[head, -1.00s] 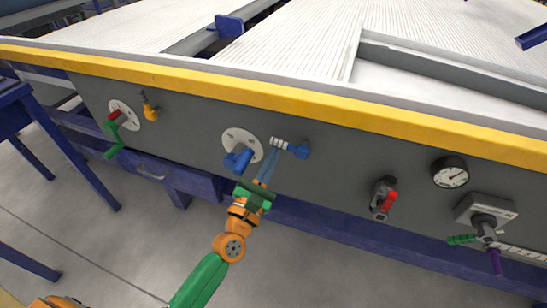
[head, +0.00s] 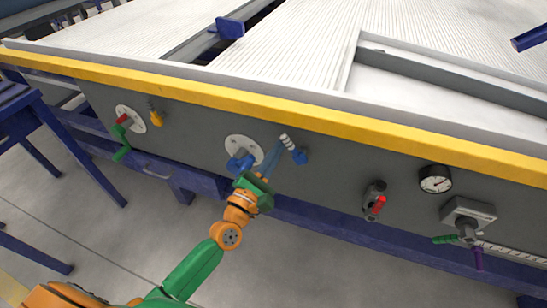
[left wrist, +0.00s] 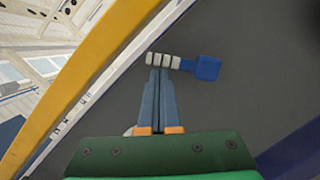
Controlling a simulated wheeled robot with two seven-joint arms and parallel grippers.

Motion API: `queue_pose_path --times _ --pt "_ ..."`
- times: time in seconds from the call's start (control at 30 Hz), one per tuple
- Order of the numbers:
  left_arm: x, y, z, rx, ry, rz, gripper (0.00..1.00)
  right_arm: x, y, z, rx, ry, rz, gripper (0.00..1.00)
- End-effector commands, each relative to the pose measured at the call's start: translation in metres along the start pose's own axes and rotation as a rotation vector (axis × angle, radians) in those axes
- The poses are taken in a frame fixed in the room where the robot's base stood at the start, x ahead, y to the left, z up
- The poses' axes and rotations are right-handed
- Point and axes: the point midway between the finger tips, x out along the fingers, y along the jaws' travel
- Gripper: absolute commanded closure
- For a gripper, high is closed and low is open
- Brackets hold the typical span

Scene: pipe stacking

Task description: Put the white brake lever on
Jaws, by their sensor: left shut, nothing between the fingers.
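The white brake lever (head: 287,142) has a short ribbed white handle on a blue pivot (head: 300,157), mounted on the grey side panel. In the head view its handle points up and left from the pivot. In the left wrist view the white handle (left wrist: 163,60) lies left of the blue pivot (left wrist: 207,68). My left gripper (head: 280,149) is shut and empty. Its fingertips (left wrist: 160,72) are just below the handle in the head view, close against it; I cannot tell whether they touch. My right gripper is not in view.
A blue handle on a white round plate (head: 235,142) is close left of my gripper. To the right are a red-handled valve (head: 375,200), a gauge (head: 435,179) and a grey box (head: 468,212).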

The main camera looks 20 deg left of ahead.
Motion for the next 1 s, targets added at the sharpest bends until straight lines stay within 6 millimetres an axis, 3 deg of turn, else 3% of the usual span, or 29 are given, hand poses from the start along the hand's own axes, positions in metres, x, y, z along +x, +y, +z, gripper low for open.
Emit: queue_pose_path --times 0.03,0.1,0.4,0.6,1.0 --pt "0.002 0.006 0.009 0.081 0.000 -0.020 1.00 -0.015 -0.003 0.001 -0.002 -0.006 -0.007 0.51" --pt "0.003 0.007 0.014 0.209 0.000 -0.053 1.00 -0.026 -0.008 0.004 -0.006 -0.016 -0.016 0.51" --pt "0.006 0.003 0.026 0.680 0.001 -0.173 1.00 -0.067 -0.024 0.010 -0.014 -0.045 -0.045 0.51" --pt "0.008 -0.001 0.031 0.786 0.000 -0.199 1.00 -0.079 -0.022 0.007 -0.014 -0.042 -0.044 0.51" --pt "0.008 -0.005 0.034 0.781 0.001 -0.197 1.00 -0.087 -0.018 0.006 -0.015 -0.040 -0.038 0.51"
